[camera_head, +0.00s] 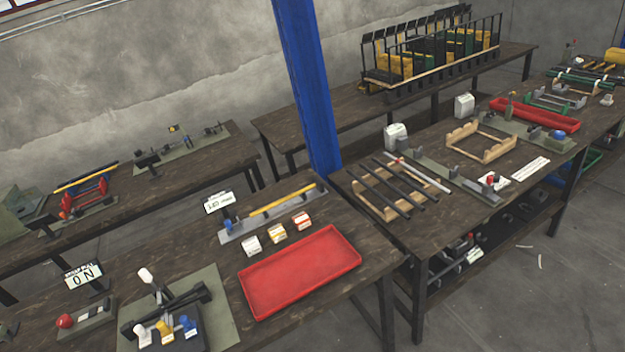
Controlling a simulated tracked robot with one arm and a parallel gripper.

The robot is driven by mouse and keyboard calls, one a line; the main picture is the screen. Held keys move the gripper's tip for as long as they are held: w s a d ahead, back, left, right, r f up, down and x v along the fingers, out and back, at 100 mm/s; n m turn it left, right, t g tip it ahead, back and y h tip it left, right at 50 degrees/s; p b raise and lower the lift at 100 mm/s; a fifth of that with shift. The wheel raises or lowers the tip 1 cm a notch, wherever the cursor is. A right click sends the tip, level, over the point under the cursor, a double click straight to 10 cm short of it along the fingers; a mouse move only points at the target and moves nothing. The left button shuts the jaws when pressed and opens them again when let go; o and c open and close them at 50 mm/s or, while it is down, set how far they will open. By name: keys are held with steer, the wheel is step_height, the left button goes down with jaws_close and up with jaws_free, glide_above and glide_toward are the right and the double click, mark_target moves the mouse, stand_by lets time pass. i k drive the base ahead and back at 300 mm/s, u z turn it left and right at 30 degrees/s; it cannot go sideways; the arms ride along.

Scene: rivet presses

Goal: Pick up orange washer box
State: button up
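Three small boxes stand in a row on the dark wooden table, behind the red tray (300,271). The middle one is a small orange-yellow and white box (276,234), the likeliest orange washer box; its label is too small to read. A white box (251,246) stands to its left and a red and white box (302,221) to its right. All three are apart from each other and outside the tray. My gripper is not in view.
A grey fixture with a yellow bar (283,200) lies behind the boxes. A blue pillar (309,85) rises behind the table. A press on a green mat (217,291) is at left, with a sign (84,275) behind. Another workbench (361,218) with racks stands right.

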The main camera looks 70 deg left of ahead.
mark_target(302, 221)
steer(key=u, duration=0.45)
steer(key=i, duration=1.1)
steer(key=u, duration=1.05)
steer(key=i, duration=0.45)
steer(key=u, duration=0.15)
steer(key=k, duration=0.9)
steer(key=u, duration=0.2)
steer(key=i, duration=0.9)
steer(key=z, duration=0.1)
